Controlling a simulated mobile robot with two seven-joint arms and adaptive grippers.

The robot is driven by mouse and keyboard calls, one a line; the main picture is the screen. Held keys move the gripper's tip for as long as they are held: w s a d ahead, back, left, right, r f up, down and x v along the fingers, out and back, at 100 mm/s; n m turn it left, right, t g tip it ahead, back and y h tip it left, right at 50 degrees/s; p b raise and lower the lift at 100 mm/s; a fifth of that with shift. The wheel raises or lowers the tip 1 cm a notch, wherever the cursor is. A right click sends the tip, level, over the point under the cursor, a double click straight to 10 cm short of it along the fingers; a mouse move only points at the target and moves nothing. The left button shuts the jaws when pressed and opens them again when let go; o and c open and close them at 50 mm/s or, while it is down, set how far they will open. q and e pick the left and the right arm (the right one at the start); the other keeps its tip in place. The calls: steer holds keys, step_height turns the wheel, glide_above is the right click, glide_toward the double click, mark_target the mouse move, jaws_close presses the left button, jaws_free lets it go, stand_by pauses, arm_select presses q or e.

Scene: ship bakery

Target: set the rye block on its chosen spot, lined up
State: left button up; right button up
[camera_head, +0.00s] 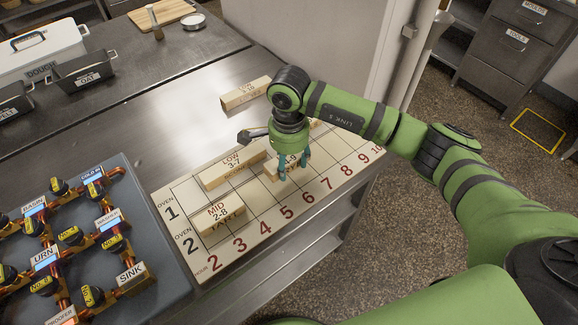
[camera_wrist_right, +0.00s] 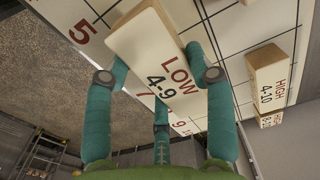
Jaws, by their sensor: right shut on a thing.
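My right gripper (camera_head: 292,170) is shut on a cream block marked LOW 4-9 (camera_wrist_right: 150,45), its fingers at either side of it. The held block (camera_head: 272,172) shows partly in the head view, low over the numbered board (camera_head: 240,253) around columns 4 to 6. I cannot tell whether it touches the board. No rye name is readable on it; its side is mostly hidden. Block LOW 3-7 (camera_head: 232,165) lies in the oven 1 row. Block MID 2-8 (camera_head: 218,212), marked TART, lies in the oven 2 row. My left gripper is not in view.
Another LOW block (camera_head: 246,93) lies behind the board on the steel counter. Blocks HIGH 4-10 (camera_wrist_right: 270,75) and HIGH 8-10 (camera_wrist_right: 271,118) show in the wrist view. A valve panel (camera_head: 160,235) stands left of the board. The board's right columns look clear near the front.

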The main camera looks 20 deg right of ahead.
mark_target(289, 172)
step_height(289, 172, down, 3)
steer(key=shift+f+p, duration=0.2)
steer(key=shift+p, duration=0.6)
steer(key=shift+f, duration=0.15)
steer(key=shift+f+b, duration=0.25)
steer(key=shift+b, duration=0.1)
steer(key=o, duration=1.2)
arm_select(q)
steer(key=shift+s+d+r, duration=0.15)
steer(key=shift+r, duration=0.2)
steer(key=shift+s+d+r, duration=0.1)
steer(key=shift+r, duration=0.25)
arm_select(e)
steer(key=shift+r, duration=0.1)
